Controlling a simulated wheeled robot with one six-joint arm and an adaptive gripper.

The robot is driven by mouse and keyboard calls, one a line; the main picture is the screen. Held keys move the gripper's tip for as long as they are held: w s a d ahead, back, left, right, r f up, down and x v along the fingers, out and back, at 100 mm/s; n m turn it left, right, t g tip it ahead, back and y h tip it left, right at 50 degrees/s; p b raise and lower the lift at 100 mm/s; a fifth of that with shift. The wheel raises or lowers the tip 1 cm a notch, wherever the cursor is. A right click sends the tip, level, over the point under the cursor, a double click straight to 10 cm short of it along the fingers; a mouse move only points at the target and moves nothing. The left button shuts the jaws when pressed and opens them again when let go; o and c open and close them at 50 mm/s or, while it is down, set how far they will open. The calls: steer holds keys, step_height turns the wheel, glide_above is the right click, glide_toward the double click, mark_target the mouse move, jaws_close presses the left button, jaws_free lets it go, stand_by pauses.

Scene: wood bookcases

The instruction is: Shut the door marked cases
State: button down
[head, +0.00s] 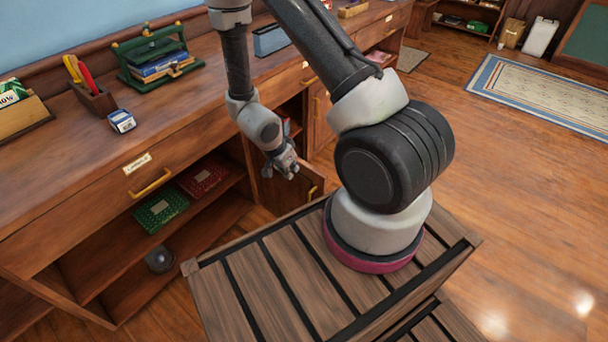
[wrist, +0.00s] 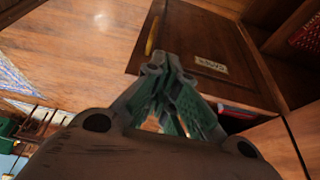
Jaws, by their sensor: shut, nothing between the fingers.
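The wooden door (head: 287,192) stands open, swung out from the low cabinet front. It has a yellow handle (head: 312,192) near its free edge. In the wrist view the door (wrist: 215,85) fills the upper middle, with a pale label (wrist: 197,63) upside down, its text hard to read, and the handle (wrist: 151,36). My gripper (head: 288,168) is shut and empty, in front of the door; it also shows in the wrist view (wrist: 158,62), fingertips together over the door's face. I cannot tell whether they touch it. It hides part of the door in the head view.
An open bay at left holds a green box (head: 161,209), a red box (head: 203,178) and a dark round object (head: 159,259). The counter (head: 190,105) overhangs the bays. A drawer handle (head: 151,184) sticks out. The floor (head: 520,190) at right is clear.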

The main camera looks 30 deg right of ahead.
mark_target(305, 174)
steer(key=shift+w+d+f, duration=0.35)
steer(key=shift+d+f, duration=0.8)
steer(key=shift+f, duration=0.1)
steer(key=shift+w+d+f, duration=0.3)
steer(key=shift+d+f, duration=0.8)
steer(key=shift+f, duration=0.15)
steer(key=shift+w+d+f, duration=0.35)
steer(key=shift+d+f, duration=0.8)
steer(key=shift+f, duration=0.1)
